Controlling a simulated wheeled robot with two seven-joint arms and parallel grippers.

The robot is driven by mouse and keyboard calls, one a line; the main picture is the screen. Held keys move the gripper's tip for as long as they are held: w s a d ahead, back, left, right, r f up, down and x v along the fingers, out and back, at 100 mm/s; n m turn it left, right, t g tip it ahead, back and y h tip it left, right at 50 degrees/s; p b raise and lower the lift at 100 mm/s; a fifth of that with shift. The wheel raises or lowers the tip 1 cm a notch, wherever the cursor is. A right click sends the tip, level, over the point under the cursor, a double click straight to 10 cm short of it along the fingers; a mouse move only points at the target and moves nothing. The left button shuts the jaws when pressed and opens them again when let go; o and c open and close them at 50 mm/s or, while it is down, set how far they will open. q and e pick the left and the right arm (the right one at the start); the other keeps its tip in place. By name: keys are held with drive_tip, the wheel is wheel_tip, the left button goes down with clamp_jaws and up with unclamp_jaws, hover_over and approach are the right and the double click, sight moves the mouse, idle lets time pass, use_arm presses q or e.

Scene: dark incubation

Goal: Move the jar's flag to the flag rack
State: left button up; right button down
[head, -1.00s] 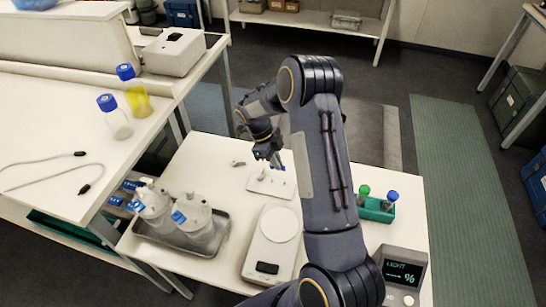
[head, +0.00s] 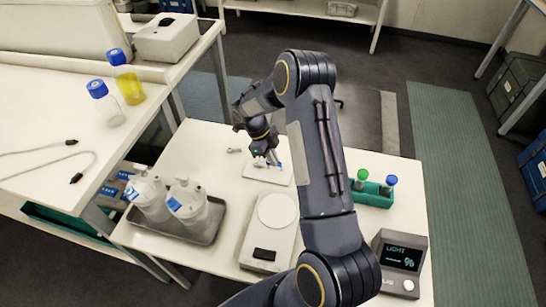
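A small white rack (head: 284,180), which looks like the flag rack, lies on the white table. A small blue piece (head: 278,165) shows at it, by the fingertips. My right gripper (head: 267,160) points down just over this rack; its fingers are small and dark, and I cannot tell whether they are open or hold something. My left gripper is out of view.
A scale (head: 268,240) stands before the rack. A green holder (head: 369,198) with green- and blue-capped vials and a LIGHT display box (head: 400,265) stand right of my arm. Blue-capped bottles (head: 126,84) stand on the left bench.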

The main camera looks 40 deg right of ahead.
idle(0.4)
drive_tip(key=shift+w+b, duration=0.1)
drive_tip(key=shift+b, duration=0.35)
drive_tip(key=shift+b, duration=0.35)
idle(0.4)
drive_tip(key=shift+f+b, duration=0.35)
